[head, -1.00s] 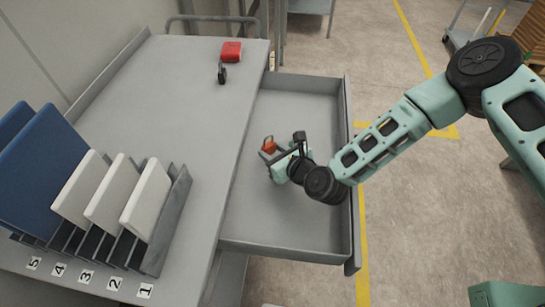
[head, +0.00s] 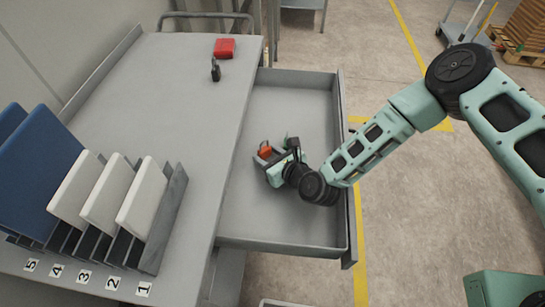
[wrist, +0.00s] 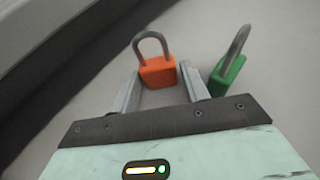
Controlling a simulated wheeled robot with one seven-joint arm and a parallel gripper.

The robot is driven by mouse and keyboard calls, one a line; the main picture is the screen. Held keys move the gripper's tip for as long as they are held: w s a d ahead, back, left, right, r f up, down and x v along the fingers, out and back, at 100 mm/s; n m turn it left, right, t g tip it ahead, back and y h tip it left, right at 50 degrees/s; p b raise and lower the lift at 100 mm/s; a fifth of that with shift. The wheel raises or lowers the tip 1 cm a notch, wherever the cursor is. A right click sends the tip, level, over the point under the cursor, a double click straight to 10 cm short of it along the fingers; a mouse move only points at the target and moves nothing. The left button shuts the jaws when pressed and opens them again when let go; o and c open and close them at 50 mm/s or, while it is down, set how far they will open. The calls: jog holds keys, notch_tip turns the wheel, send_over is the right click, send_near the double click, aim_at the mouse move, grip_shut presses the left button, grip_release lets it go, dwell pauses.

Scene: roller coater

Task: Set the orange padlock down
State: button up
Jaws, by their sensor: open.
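The orange padlock (head: 265,151) is in the open drawer (head: 300,98), near its left side. In the wrist view the orange padlock (wrist: 158,71) stands upright on the grey surface, shackle up, between and just beyond my fingertips. My gripper (wrist: 159,82) is open, with a finger on each side of the padlock's near part. In the head view my gripper (head: 269,158) is low over the drawer. Whether a finger touches the padlock cannot be told.
A green padlock (wrist: 228,76) stands close to my right finger in the wrist view. The drawer's right wall (head: 346,170) is near my arm. On the bench are a red box (head: 225,48), a black padlock (head: 215,70) and a numbered rack (head: 165,220) with panels.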

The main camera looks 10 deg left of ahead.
jog(key=b+v, duration=0.2)
jog(key=v, duration=1)
jog(key=shift+r, duration=0.15)
jog(key=n, duration=0.1)
jog(key=n+g, duration=0.1)
jog(key=n, duration=0.1)
jog(key=shift+s+a+r+y, duration=0.25)
jog(key=shift+a+r+y, duration=0.05)
jog(key=shift+r, duration=0.1)
jog(key=s+d+r+n+g+h, duration=0.4)
jog(key=s+d+r+n, duration=0.3)
jog(key=r+n, duration=0.4)
jog(key=s+d+r+n+g+h, duration=0.4)
jog(key=r+n, duration=0.7)
jog(key=n, duration=0.9)
jog(key=s+d+h, duration=0.2)
jog(key=s+d, duration=0.2)
jog(key=d, duration=0.1)
jog(key=shift+r, duration=0.35)
jog(key=shift+s, duration=0.15)
